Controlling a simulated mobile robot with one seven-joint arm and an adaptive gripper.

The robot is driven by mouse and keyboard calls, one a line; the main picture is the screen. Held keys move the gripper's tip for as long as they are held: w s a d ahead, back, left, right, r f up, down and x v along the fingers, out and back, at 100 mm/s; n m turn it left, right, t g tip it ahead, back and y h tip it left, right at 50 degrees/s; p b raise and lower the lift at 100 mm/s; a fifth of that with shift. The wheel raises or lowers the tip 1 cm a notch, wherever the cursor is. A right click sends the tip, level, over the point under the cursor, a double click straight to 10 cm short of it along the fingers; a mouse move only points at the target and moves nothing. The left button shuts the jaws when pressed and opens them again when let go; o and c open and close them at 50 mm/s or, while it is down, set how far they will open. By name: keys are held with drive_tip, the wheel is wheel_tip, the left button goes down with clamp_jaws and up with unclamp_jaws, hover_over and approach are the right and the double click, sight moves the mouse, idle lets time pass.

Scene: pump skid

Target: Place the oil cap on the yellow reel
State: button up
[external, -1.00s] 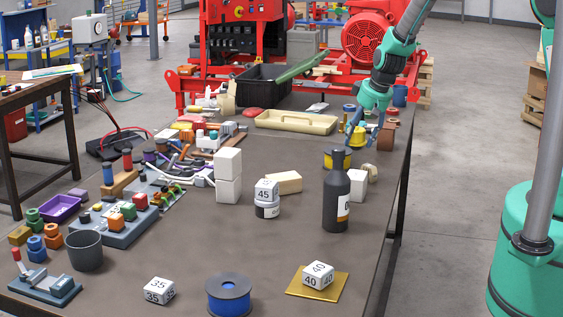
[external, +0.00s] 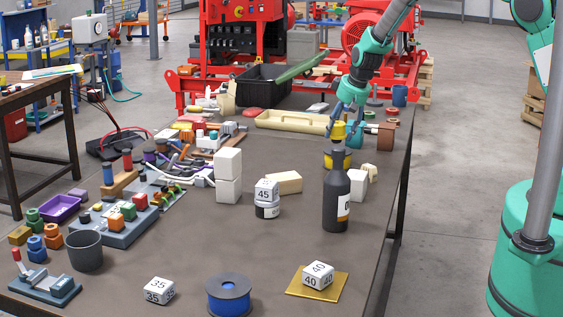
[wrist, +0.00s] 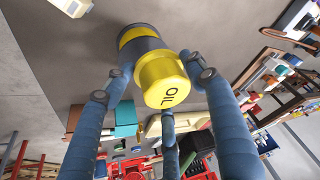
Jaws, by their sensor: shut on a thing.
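The yellow oil cap (wrist: 165,84), marked OIL, sits between the blue fingers of my gripper (wrist: 156,82) in the wrist view. My gripper is shut on it. In the external view the cap (external: 338,131) is held over the yellow reel (external: 329,161), behind the dark bottle's neck. The reel, with yellow flanges and a dark grey middle, shows just beyond the cap in the wrist view (wrist: 133,36). The bottle hides part of the reel in the external view. I cannot tell whether cap and reel touch.
The dark bottle (external: 336,200) stands in front of the reel. A white block (external: 357,186) is close to its right. A teal piece (external: 355,136) and a brown block (external: 386,138) stand behind to the right. The long cream tray (external: 290,122) lies behind to the left.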

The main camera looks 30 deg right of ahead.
sight(339, 138)
drive_tip(key=shift+f, duration=1.75)
drive_tip(key=shift+f+b, duration=0.15)
drive_tip(key=shift+b, duration=0.15)
drive_tip(key=o, duration=1.2)
drive_tip(key=shift+r, duration=0.2)
drive_tip(key=shift+s+r, duration=0.1)
drive_tip(key=shift+r, duration=0.15)
drive_tip(key=p+v, duration=0.1)
drive_tip(key=v, duration=1)
drive_tip(key=shift+r, duration=0.15)
